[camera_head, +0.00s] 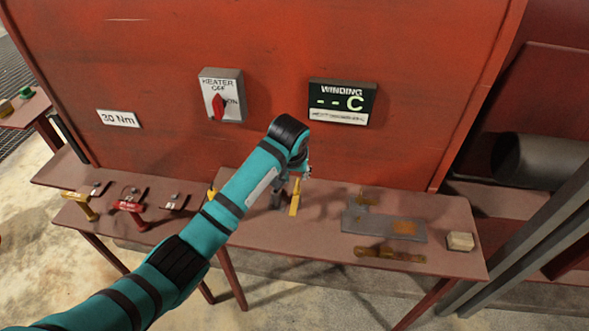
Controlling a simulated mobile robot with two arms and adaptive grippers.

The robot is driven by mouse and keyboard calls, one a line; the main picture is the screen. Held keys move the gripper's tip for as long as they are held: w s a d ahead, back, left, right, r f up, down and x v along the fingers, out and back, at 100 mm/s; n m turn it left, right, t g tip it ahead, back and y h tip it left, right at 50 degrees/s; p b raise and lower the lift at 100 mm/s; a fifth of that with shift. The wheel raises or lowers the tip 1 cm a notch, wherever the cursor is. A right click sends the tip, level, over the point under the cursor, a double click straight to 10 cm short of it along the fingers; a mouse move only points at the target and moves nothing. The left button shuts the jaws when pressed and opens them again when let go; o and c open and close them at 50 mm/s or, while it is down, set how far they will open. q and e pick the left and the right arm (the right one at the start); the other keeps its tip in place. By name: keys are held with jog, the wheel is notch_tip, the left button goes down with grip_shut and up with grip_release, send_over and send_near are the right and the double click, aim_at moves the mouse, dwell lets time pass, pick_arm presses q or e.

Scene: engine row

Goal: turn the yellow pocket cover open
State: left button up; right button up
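My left arm reaches in from the lower left, and its wrist hides most of my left gripper (285,192) over the middle of the table. A narrow yellow piece (295,197) stands upright just right of the gripper. It may be the yellow pocket cover, but I cannot tell for sure. I cannot tell whether the gripper touches it or whether the fingers are open. A small yellow bit (212,193) shows at the left edge of my forearm. My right gripper is not in view.
The reddish table (440,215) holds a grey plate (375,223), a brown bar (390,253) and a beige block (460,241). Red-handled (131,211) and yellow-handled (80,203) tools lie left. The red wall behind carries a heater switch (222,95) and a winding display (342,102).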

pick_arm(q)
jog(key=shift+v, duration=1.2)
